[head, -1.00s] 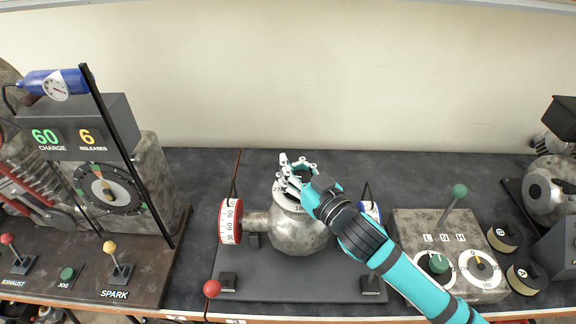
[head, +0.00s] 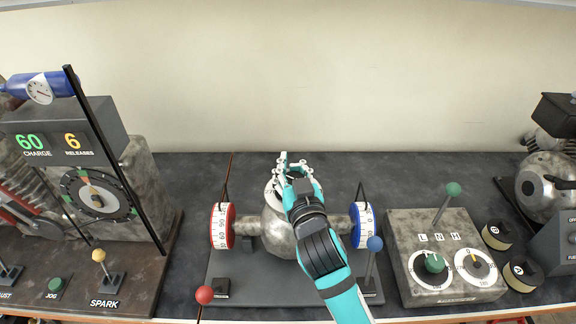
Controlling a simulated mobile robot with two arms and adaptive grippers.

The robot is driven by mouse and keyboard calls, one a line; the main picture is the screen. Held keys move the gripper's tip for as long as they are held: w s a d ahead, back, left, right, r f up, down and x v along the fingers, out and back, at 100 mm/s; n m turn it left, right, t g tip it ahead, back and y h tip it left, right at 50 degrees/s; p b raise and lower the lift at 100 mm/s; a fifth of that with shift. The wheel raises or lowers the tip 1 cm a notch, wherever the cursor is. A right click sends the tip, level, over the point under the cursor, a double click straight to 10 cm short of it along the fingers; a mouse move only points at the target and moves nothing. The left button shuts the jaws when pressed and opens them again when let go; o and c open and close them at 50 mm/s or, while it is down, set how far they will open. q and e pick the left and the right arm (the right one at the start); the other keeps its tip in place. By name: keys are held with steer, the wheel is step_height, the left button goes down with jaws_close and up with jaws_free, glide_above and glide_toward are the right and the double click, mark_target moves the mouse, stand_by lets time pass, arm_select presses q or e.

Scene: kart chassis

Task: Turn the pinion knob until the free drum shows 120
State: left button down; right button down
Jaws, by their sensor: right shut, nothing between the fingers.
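A round metal housing (head: 279,234) stands on a dark base plate, with a pale dial (head: 270,196) on top. My right gripper (head: 294,172) is over this dial, shut with nothing held; it hides most of the dial and any knob there. Whether it touches is unclear. A red-rimmed drum (head: 221,228) is on the housing's left, its white band showing 90 and 60. A blue-rimmed drum (head: 363,225) is on the right, with a 0 showing near its middle. Which drum is free is not clear. My left gripper is out of view.
A red-ball lever (head: 204,294) and blue-ball lever (head: 375,243) stand at the plate's front. A grey box (head: 447,284) with a green-ball lever (head: 453,189) and dials is to the right. A spark console (head: 112,292) is at left. Bench behind the housing is clear.

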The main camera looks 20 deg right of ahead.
steer(key=shift+f, duration=0.2)
steer(key=c, duration=1)
jaws_free()
steer(key=shift+r, duration=0.2)
steer(key=shift+c, duration=0.2)
steer(key=shift+s, duration=0.1)
steer(key=shift+s, duration=0.15)
steer(key=s, duration=1.1)
steer(key=shift+s+a, duration=0.2)
steer(key=shift+s, duration=0.15)
